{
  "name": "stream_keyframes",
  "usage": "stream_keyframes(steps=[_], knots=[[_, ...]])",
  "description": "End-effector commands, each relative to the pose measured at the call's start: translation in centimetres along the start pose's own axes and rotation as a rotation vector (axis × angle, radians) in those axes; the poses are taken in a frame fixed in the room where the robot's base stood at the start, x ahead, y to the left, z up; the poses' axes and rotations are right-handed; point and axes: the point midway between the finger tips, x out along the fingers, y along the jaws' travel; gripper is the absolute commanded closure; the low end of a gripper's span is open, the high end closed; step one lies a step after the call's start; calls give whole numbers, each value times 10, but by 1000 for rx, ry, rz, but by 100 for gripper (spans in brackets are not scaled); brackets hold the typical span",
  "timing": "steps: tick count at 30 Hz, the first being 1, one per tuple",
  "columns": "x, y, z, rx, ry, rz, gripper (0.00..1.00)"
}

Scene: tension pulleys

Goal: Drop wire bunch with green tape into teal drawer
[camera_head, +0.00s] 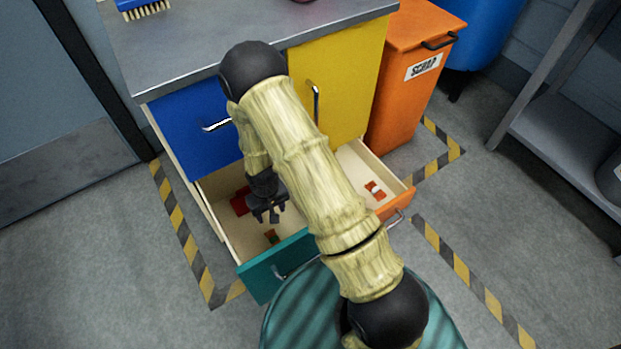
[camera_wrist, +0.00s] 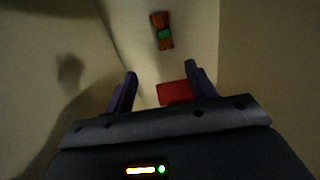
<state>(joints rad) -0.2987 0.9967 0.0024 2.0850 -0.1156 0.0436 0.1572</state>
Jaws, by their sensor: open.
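The teal drawer (camera_head: 262,277) is pulled open at the lower left of the cabinet. The wire bunch with green tape (camera_head: 271,237) lies inside it, near its front. In the wrist view the wire bunch (camera_wrist: 162,31) is reddish-brown with a green band around its middle, apart from my fingers. My gripper (camera_head: 268,217) hangs over the open teal drawer, pointing down. In the wrist view my gripper (camera_wrist: 158,80) has its two fingers spread wide with nothing between them gripped.
A red block (camera_head: 239,202) lies in the teal drawer; it shows beyond my fingers in the wrist view (camera_wrist: 174,92). An orange-fronted drawer (camera_head: 396,204) to the right is open with a red-and-white item (camera_head: 375,190). The blue drawer (camera_head: 195,125) and yellow door (camera_head: 340,80) are shut. An orange scrap bin (camera_head: 405,90) stands right.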

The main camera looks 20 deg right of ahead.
Motion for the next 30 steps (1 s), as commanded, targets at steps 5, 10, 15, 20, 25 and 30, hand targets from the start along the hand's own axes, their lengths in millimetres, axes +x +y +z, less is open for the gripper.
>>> stream_keyframes(steps=[5,10,15,20,25,30], knots=[[-68,24,-2,49,47,5,44],[-130,46,10,97,85,11,44],[-186,65,33,144,123,17,44],[-230,79,63,188,159,22,44],[-268,88,99,232,195,27,44],[-284,91,121,256,214,30,44]])
